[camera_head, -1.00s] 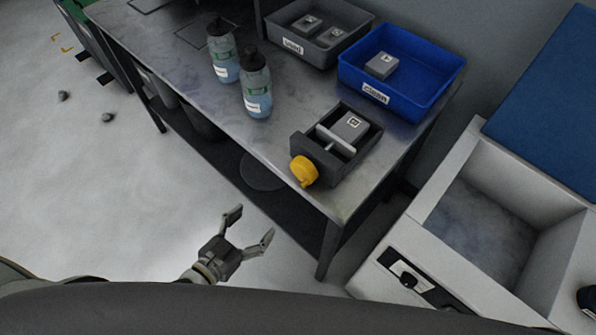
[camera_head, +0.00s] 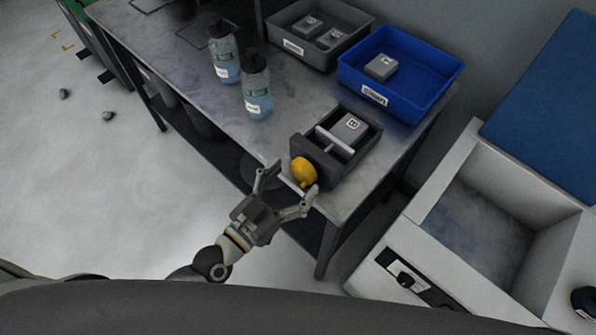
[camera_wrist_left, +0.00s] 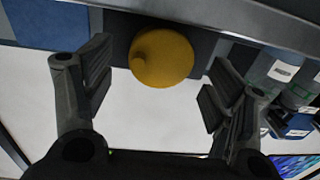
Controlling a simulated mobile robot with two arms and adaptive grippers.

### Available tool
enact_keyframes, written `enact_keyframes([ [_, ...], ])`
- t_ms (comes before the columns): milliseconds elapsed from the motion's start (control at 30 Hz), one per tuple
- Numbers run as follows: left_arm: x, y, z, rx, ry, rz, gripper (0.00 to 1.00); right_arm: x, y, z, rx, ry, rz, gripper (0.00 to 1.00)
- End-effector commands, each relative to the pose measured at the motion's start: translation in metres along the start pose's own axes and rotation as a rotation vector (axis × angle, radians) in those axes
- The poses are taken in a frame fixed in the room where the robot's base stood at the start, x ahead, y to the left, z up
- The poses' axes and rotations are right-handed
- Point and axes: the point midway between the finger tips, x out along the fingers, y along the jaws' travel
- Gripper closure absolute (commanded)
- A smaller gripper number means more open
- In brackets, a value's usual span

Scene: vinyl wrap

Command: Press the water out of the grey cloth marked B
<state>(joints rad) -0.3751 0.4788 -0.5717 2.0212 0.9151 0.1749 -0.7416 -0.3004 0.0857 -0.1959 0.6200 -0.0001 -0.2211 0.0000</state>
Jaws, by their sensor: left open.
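The grey cloth marked B (camera_head: 350,126) is a folded block lying inside the dark press box (camera_head: 372,142) on the metal table. A light grey plate (camera_head: 335,141) on a rod stands beside the cloth in the box. A yellow knob (camera_head: 303,171) sits on the box's near end; it also shows in the left wrist view (camera_wrist_left: 161,54). My left gripper (camera_head: 291,188) is open and empty, its fingers pointing at the knob, one on each side. In the left wrist view (camera_wrist_left: 155,85) the knob is ahead between the fingers, apparently untouched. My right gripper is not in view.
A blue bin labelled clean (camera_head: 420,104) holds one grey block. A grey bin labelled used (camera_head: 318,62) holds two. Two bottles (camera_head: 224,60) (camera_head: 257,92) stand left of the press. A white sink-like basin (camera_head: 440,180) is at the right.

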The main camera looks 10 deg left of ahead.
Motion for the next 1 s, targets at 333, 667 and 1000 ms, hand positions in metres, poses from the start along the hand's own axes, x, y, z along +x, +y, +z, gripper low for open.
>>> enact_keyframes([
  [333,0.021,0.000,0.001,-0.001,-0.001,0.001,0.22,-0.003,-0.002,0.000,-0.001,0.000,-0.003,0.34],
  [667,0.021,0.000,0.001,0.000,-0.002,0.000,0.43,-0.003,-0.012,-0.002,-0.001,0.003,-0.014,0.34],
  [1000,0.021,0.000,0.000,-0.018,-0.003,0.001,0.68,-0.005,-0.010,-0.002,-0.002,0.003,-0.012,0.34],
])
